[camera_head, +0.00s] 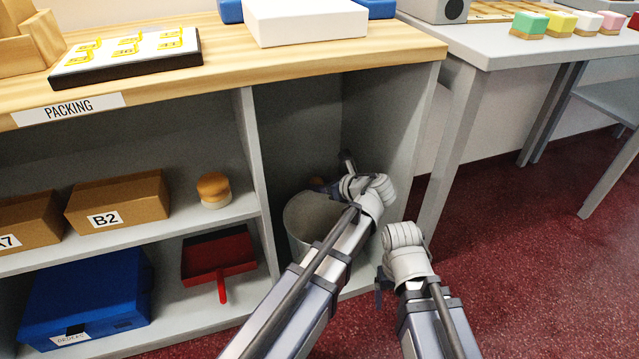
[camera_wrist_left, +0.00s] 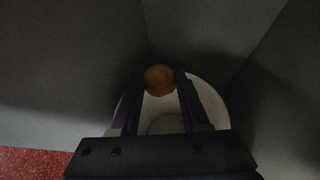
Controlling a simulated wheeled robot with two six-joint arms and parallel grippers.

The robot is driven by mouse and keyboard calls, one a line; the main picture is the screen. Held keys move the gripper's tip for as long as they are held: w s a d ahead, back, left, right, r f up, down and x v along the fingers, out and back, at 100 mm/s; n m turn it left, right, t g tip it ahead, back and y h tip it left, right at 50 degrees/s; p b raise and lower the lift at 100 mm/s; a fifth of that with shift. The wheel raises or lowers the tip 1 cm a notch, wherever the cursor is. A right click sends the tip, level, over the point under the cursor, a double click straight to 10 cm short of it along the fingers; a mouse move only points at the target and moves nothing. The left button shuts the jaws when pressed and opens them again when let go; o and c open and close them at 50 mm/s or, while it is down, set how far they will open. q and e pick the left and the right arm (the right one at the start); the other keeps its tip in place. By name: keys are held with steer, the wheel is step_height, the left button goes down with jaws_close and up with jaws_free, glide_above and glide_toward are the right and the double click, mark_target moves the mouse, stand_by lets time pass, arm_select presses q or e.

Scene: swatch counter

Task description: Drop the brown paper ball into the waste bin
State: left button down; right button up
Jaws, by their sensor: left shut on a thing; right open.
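The brown paper ball (camera_wrist_left: 159,80) is between the fingertips of my left gripper (camera_wrist_left: 160,88) in the left wrist view. In the head view the left gripper (camera_head: 325,185) is mostly hidden behind its own wrist, and only a bit of brown shows there. The gripper is shut on the ball. The pale waste bin (camera_head: 305,222) stands in the right-hand shelf bay, partly hidden by my left arm. Its open mouth shows below the ball and between the fingers in the wrist view (camera_wrist_left: 212,102). My right gripper (camera_head: 381,285) is mostly hidden by its wrist, outside the bay, open.
Grey bay walls (camera_head: 390,140) surround the bin closely. The packing counter (camera_head: 225,75) lies above. A red dustpan (camera_head: 218,255), a blue box (camera_head: 85,300) and a cardboard box B2 (camera_head: 118,200) sit on shelves to the left. Red floor (camera_head: 520,260) is free at right.

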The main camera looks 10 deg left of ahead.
arm_select(q)
step_height(320, 180, down, 6)
steer(key=b, duration=0.6)
arm_select(e)
step_height(320, 180, down, 6)
arm_select(q)
steer(key=shift+c, duration=1.6)
jaws_free()
steer(key=shift+r, duration=0.1)
arm_select(e)
steer(key=shift+r, duration=0.1)
